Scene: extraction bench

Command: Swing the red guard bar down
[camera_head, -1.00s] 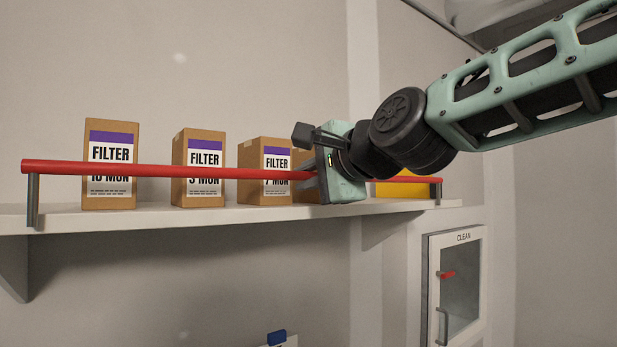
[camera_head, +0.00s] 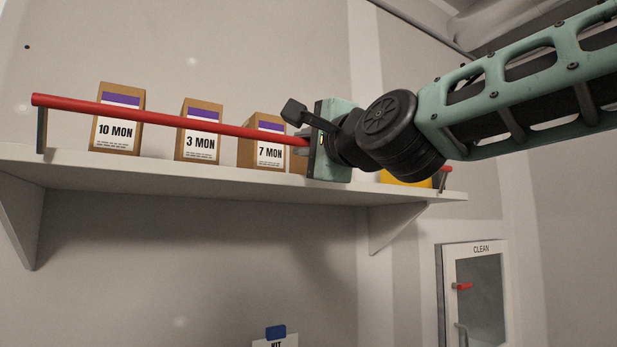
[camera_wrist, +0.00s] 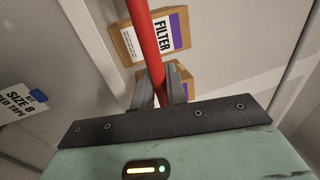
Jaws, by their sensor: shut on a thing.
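The red guard bar (camera_head: 190,122) runs along the front of a white wall shelf (camera_head: 230,180), raised above its edge and in front of the boxes. A short grey post (camera_head: 41,130) stands under its left end. Its right end (camera_head: 447,169) shows past my gripper. My gripper (camera_head: 303,141) is shut on the bar right of its middle. In the wrist view the bar (camera_wrist: 146,45) runs down between the gripper's two fingers (camera_wrist: 160,87). My gripper hides part of the bar.
Filter boxes marked 10 MON (camera_head: 117,133), 3 MON (camera_head: 200,145) and 7 MON (camera_head: 268,155) stand on the shelf behind the bar. A yellow thing (camera_head: 405,179) is partly hidden at right. A cabinet marked CLEAN (camera_head: 478,290) hangs lower right. The space below the shelf is mostly clear.

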